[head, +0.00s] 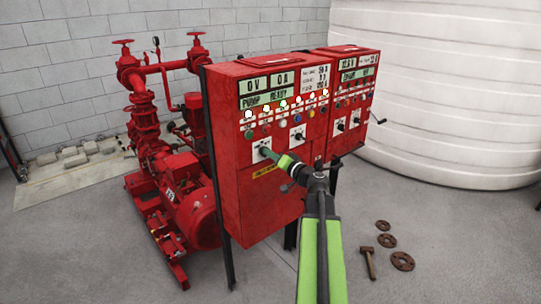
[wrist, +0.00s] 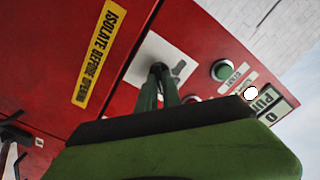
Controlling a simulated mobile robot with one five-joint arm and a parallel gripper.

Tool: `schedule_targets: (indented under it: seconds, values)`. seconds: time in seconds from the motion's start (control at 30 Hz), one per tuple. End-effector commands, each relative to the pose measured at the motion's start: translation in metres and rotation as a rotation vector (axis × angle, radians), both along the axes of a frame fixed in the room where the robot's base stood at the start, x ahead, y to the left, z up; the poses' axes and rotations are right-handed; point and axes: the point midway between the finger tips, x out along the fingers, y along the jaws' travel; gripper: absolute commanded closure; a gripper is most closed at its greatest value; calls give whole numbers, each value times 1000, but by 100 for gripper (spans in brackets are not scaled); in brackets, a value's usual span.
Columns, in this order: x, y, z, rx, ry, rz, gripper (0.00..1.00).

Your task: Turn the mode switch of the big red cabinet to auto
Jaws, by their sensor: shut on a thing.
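The big red cabinet (head: 262,205) stands in the middle of the head view, with two display panels reading "0 V", "0 A" and "PUMP READY". Its mode switch sits on a pale square plate (head: 257,145) at the lower left of the front. My gripper (head: 266,153) reaches the plate from the front right and is shut on the switch knob. In the wrist view my green fingers (wrist: 160,85) close at the pale plate (wrist: 153,47). The knob is mostly hidden by the fingers, so its setting cannot be read.
A second switch plate (head: 297,136) and rows of buttons and lamps are close by. A smaller red cabinet (head: 350,95) adjoins on the right. A red pump (head: 195,205) stands left, a white tank (head: 440,90) behind right. A hammer (head: 368,263) and flanges lie on the floor.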

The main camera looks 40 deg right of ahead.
Motion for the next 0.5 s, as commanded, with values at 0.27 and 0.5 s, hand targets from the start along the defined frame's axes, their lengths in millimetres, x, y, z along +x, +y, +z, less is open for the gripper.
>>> schedule_targets:
  seconds: [0.27, 0.5]
  values:
    - [-2, -2, -1, 35, 3, -1, 100]
    - [-2, -2, -1, 36, 3, -3, 100]
